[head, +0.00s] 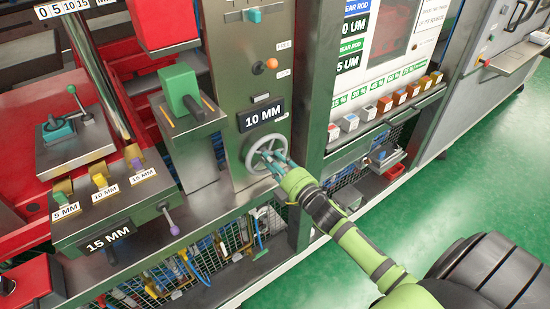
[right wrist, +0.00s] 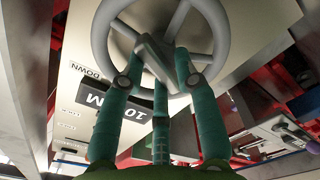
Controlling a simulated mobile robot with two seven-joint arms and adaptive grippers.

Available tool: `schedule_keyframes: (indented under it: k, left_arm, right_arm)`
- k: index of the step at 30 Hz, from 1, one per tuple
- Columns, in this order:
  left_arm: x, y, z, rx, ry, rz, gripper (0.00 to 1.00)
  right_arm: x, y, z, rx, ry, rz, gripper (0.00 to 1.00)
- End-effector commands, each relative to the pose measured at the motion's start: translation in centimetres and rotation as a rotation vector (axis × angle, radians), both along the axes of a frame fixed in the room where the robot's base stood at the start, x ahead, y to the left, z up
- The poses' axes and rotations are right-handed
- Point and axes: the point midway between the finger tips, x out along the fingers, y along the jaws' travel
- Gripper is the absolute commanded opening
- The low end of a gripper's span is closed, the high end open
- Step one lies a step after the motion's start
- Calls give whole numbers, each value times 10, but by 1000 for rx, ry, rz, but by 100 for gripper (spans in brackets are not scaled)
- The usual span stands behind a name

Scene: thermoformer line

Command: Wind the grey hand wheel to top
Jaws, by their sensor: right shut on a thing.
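The grey hand wheel (head: 249,154) is on the grey metal column, just below the black "10 MM" plate (head: 262,115). It also shows large at the top of the right wrist view (right wrist: 221,35), with spokes and a rim. My right gripper (head: 276,162) reaches it from the lower right. Its teal fingers (right wrist: 157,70) are shut on a part of the wheel near its middle, inside the rim; the exact contact is partly hidden by the fingers. My left gripper is not in view.
Left of the column stand a green block (head: 181,88) with a dark handle and a panel with several coloured levers (head: 104,184). A ledge with several coloured buttons (head: 385,104) is to the right. Green floor (head: 440,190) is clear at the right.

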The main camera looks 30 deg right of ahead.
Motion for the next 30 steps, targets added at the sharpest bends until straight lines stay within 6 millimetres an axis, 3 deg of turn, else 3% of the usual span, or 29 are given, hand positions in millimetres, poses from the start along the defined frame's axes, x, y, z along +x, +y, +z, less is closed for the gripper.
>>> schedule_keyframes:
  k: [1, 8, 16, 17, 18, 30]
  left_arm:
    - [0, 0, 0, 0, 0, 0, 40]
    - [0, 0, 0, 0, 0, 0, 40]
    - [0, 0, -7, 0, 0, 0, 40]
    - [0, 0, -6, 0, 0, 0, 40]
    - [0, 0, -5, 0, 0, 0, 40]
    - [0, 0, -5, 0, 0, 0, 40]
  right_arm:
    - [5, 5, 12, -8, -30, 11, 0]
    - [5, 5, 12, -21, -30, 10, 0]
    - [5, 6, 10, -404, -61, 6, 0]
    - [5, 6, 11, -396, -61, 6, 43]
    - [5, 6, 11, -392, -60, 6, 58]
    - [5, 6, 11, -385, -58, 6, 58]
